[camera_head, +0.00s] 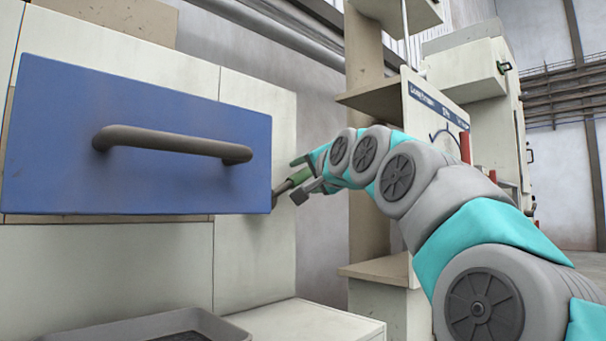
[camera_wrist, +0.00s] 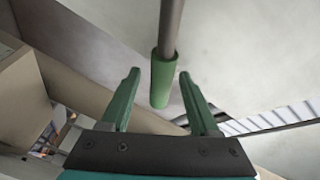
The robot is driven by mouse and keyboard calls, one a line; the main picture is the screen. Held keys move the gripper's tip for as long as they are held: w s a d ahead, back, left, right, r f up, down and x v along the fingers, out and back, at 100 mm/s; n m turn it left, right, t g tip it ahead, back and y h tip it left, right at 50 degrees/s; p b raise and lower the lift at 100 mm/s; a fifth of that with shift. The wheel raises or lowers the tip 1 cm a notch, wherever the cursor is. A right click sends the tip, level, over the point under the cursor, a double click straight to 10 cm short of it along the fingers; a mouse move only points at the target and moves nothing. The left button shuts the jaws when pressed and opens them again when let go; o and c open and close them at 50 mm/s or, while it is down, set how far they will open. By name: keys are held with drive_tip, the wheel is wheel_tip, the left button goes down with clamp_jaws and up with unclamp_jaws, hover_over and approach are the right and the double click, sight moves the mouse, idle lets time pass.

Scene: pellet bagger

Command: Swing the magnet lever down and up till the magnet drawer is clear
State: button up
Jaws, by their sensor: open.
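The magnet drawer (camera_head: 60,150) has a blue front with a dark grey bar handle and sits on the pale machine at left in the head view. The magnet lever (camera_head: 284,187) is a dark rod with a green grip, low at the drawer's right edge, sloping up to the right. In the wrist view, the lever's green grip (camera_wrist: 161,82) hangs from the rod between my fingers, with gaps on both sides. My gripper (camera_wrist: 158,75) is open around it and not visibly touching. In the head view, my gripper (camera_head: 299,178) partly covers the grip.
A dark tray (camera_head: 150,325) stands below the drawer at the bottom of the head view. A beige post with shelves (camera_head: 365,220) rises behind my gripper. A white cabinet (camera_head: 490,110) stands further right.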

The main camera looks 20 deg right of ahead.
drive_tip(key=shift+w, duration=0.3)
clamp_jaws()
idle(0.4)
idle(0.9)
